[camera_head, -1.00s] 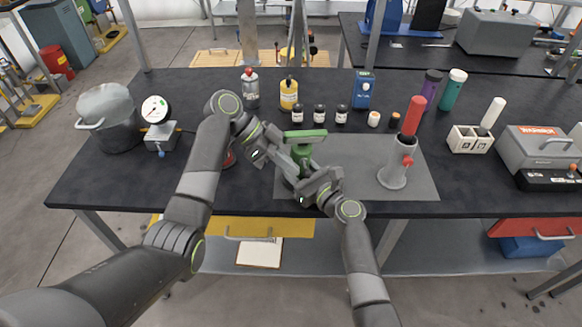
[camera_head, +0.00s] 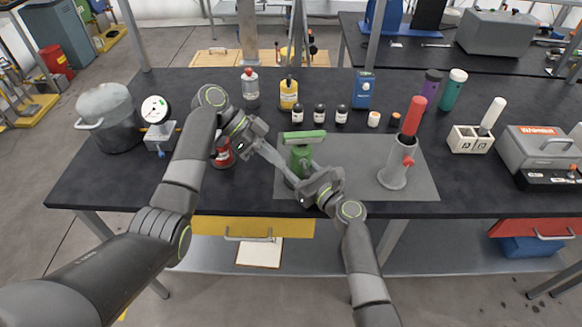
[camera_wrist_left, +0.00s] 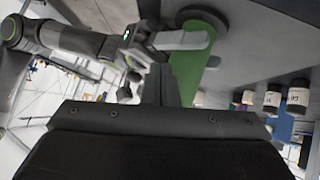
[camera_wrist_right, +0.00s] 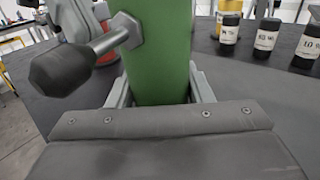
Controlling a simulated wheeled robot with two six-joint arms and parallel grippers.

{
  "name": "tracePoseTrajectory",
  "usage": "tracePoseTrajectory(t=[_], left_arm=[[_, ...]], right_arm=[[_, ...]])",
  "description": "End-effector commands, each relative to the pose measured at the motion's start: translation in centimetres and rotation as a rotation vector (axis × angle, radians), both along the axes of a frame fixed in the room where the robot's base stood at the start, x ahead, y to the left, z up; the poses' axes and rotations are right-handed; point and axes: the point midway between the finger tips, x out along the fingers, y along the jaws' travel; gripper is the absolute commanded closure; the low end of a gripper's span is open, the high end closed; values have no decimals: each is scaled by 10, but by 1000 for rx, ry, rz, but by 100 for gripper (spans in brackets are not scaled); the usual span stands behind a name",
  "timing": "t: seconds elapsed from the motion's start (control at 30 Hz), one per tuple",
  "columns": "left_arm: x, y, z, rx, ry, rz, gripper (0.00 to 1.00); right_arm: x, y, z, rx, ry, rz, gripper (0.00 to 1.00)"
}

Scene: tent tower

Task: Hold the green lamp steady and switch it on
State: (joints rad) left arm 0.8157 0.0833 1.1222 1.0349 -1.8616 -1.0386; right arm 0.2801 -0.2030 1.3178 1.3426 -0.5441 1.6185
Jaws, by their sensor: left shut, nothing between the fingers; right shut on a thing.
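The green lamp (camera_head: 301,158) stands upright on the grey mat, with a flat green top. My right gripper (camera_head: 318,183) is shut on its green body, which also shows in the right wrist view (camera_wrist_right: 160,50). A switch lever with a dark knob (camera_wrist_right: 62,72) sticks out from the lamp's side in that view. My left gripper (camera_head: 284,168) is shut and empty, its fingers slanting down toward the lamp's left side. Whether they touch it I cannot tell. In the left wrist view the lamp (camera_wrist_left: 190,68) is beyond the left fingers (camera_wrist_left: 158,88).
A red lamp-like object (camera_head: 223,153) stands left of the left fingers. A grey cylinder with a red stick (camera_head: 394,172) stands on the mat's right. Several small jars (camera_head: 320,114) stand behind. The mat (camera_head: 350,180) is bare between lamp and cylinder.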

Motion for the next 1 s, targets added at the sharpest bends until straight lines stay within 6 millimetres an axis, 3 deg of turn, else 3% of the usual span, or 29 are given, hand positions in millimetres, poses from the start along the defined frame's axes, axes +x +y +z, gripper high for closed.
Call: tracePoseTrajectory(t=[0.53,1.0], left_arm=[[25,37,-1,2,1,2,100],[28,42,-1,0,0,0,100]], right_arm=[[1,0,2,1,-3,0,88],[1,0,2,2,-3,0,88]])
